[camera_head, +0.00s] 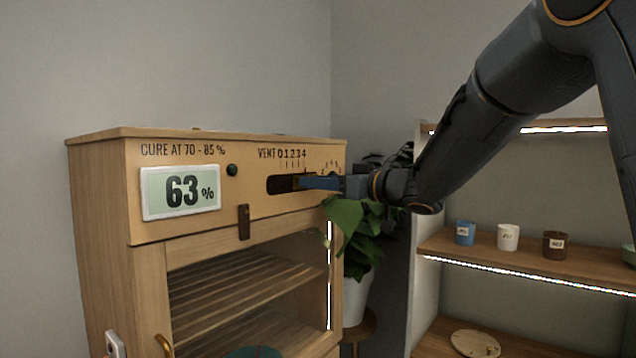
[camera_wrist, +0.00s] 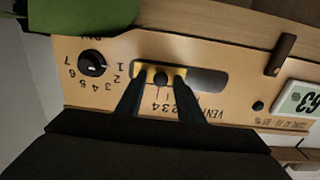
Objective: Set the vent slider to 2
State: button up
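The vent slider's dark slot (camera_head: 280,185) is on the front of the wooden cabinet (camera_head: 100,200), under the label "VENT 0 1 2 3 4". My gripper (camera_head: 318,183) is at the right part of the slot and hides the slider in the head view. In the wrist view, which is upside down, my gripper (camera_wrist: 161,80) has its two fingers apart, one on each side of the dark slider knob (camera_wrist: 161,79). The knob is toward the high-number end of the slot, around 3 to 4; the exact mark is unclear. A finger covers part of the scale.
A black rotary dial (camera_wrist: 92,63) is beside the slot. A plant (camera_head: 355,225) stands close below my gripper. Shelves with cups (camera_head: 508,237) are at right.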

aim_at(295, 182)
grip_shut()
jog(key=shift+s+a, duration=0.1)
jog(key=s+a, duration=0.2)
jog(key=s, duration=0.1)
jog(key=shift+s+a+p, duration=0.1)
jog(key=shift+a+p, duration=0.1)
jog(key=shift+p, duration=0.2)
jog(key=shift+o, duration=0.8)
grip_release()
jog(key=b+v, duration=0.2)
jog(key=v, duration=0.5)
jog(key=shift+s+d, duration=0.15)
jog(key=shift+d, duration=0.25)
